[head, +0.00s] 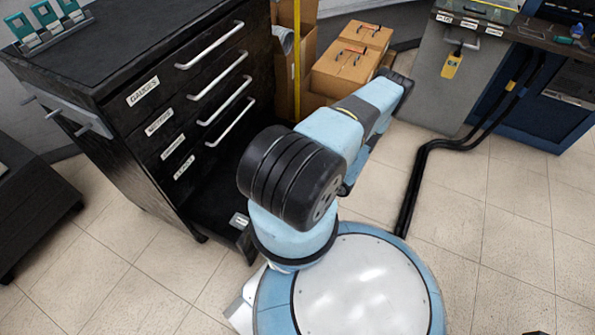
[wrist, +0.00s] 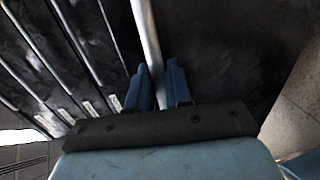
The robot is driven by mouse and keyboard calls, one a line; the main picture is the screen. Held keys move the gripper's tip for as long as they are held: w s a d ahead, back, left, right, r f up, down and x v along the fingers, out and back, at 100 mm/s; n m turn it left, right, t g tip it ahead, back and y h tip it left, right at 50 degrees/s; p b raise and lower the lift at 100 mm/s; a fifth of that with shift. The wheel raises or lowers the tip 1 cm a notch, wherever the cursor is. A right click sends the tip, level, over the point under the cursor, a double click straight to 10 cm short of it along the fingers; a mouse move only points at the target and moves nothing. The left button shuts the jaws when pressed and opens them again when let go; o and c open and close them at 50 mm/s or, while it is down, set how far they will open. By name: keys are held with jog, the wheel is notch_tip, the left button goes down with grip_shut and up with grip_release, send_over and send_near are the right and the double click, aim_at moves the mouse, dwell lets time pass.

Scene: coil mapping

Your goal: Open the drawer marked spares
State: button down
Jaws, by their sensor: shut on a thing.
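A black drawer cabinet (head: 150,190) stands at the left of the head view, with several white-labelled drawer fronts and long bar handles. My arm hides the gripper and this handle in the head view.
Cardboard boxes (head: 345,68) stand behind my arm. Black cables (head: 415,180) run along the tiled floor to the right, towards a grey cabinet (head: 447,75) and a blue one (head: 545,115). Open floor (head: 140,300) lies in front of the black cabinet.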

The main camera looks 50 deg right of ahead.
jog(key=shift+s+f, duration=0.1)
jog(key=shift+f, duration=0.05)
jog(key=c, duration=1.2)
grip_release()
jog(key=shift+d, duration=0.1)
jog(key=v, duration=1.3)
jog(key=shift+s+d, duration=0.15)
jog(key=shift+s, duration=0.15)
